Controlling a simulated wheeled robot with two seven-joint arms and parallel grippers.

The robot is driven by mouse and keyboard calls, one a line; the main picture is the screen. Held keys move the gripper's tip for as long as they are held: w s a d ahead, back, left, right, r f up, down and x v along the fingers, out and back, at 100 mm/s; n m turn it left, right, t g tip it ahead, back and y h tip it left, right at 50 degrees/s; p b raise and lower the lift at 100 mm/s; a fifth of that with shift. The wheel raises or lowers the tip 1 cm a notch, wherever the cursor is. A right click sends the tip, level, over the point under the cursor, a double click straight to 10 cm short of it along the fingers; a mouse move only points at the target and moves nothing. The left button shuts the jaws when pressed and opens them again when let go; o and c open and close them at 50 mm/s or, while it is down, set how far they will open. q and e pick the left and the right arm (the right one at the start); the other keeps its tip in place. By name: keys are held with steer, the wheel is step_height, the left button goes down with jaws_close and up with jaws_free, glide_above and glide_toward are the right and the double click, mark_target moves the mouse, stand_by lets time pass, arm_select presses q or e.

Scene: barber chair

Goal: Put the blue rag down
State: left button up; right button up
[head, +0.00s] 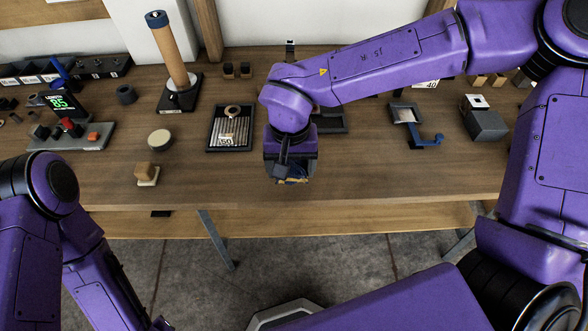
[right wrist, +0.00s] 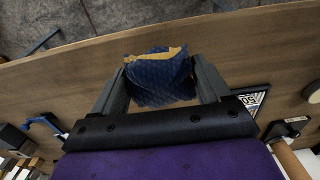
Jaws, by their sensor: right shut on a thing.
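The blue rag (right wrist: 158,82), with a yellow-tan edge, is pinched between the two fingers of my right gripper (right wrist: 161,76) in the right wrist view. It bulges out past the fingertips. In the head view only a small bit of the rag (head: 297,171) shows beneath my right gripper (head: 291,179). That gripper points down over the front part of the wooden table (head: 370,174). I cannot tell for sure how far the rag is above the tabletop. My left arm comes in at the lower left; its gripper is not in view.
A dark tray with rods (head: 230,130) lies left of my right gripper. A tan block on a pad (head: 147,172) and a round disc (head: 160,139) are farther left. A blue-handled crank device (head: 412,120) and a grey box (head: 486,124) stand right. The table front around the gripper is clear.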

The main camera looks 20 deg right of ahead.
mark_target(294, 165)
steer(key=w+f, duration=0.1)
steer(key=w+d+f, duration=0.1)
steer(key=f, duration=0.1)
steer(key=w+d+f, duration=0.1)
steer(key=f, duration=0.1)
steer(key=shift+w+f, duration=0.2)
steer(key=shift+w, duration=0.15)
step_height(294, 165, down, 3)
steer(key=shift+w+d+r, duration=0.1)
steer(key=shift+f, duration=0.25)
steer(key=shift+f+p, duration=0.15)
steer(key=shift+p, duration=0.15)
steer(key=o, duration=0.9)
step_height(294, 165, up, 12)
